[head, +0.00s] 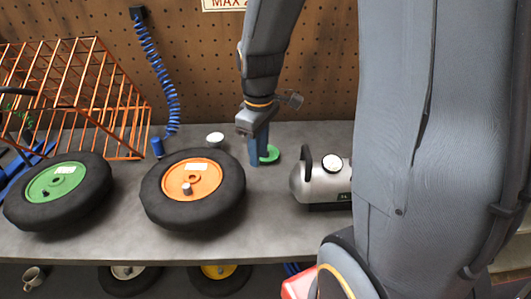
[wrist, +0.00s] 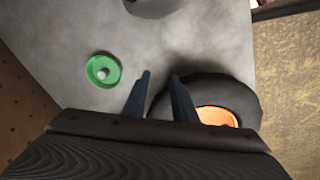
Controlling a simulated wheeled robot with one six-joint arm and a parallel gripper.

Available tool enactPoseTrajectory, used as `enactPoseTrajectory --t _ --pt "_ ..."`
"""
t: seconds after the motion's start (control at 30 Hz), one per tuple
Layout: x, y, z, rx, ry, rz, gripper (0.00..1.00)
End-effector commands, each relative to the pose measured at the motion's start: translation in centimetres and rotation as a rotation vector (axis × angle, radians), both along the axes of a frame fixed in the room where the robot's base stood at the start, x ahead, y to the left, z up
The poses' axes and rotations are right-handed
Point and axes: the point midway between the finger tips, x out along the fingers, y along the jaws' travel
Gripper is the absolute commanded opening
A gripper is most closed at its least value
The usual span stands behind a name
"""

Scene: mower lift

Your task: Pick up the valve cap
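My gripper (head: 254,162) points down over the bench, between the orange-hubbed wheel (head: 194,189) and a green dish (head: 269,154). In the wrist view my gripper (wrist: 160,75) is open, with nothing between its fingers. The green dish also shows in the wrist view (wrist: 92,64), left of the fingers and apart from them. A small pale grey piece (wrist: 102,73) sits in it; it may be the valve cap, but its shape is too small to tell. A short dark stub (head: 187,188) stands on the orange hub; I cannot tell whether it bears a cap.
A grey air tank (head: 322,180) stands right of the dish. A green-hubbed wheel (head: 57,183) and an orange wire cage (head: 75,85) are at left. A blue coiled hose (head: 160,75) hangs before the pegboard.

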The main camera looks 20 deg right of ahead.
Motion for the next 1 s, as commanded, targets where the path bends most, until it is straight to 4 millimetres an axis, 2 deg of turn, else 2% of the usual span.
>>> enactPoseTrajectory --t 0.03,0.2,0.43,0.63,1.0 --pt "1.7 -0.7 -0.4 -0.006 0.007 0.098 0.25" --pt "6.6 -3.5 -1.1 -0.023 0.031 0.476 0.25" --pt "11.1 -7.1 -2.2 -0.029 0.052 0.881 0.25" --pt "12.6 -8.5 -2.6 -0.029 0.059 1.042 0.25" --pt "12.6 -8.5 -5.8 -0.027 0.061 1.063 0.25"
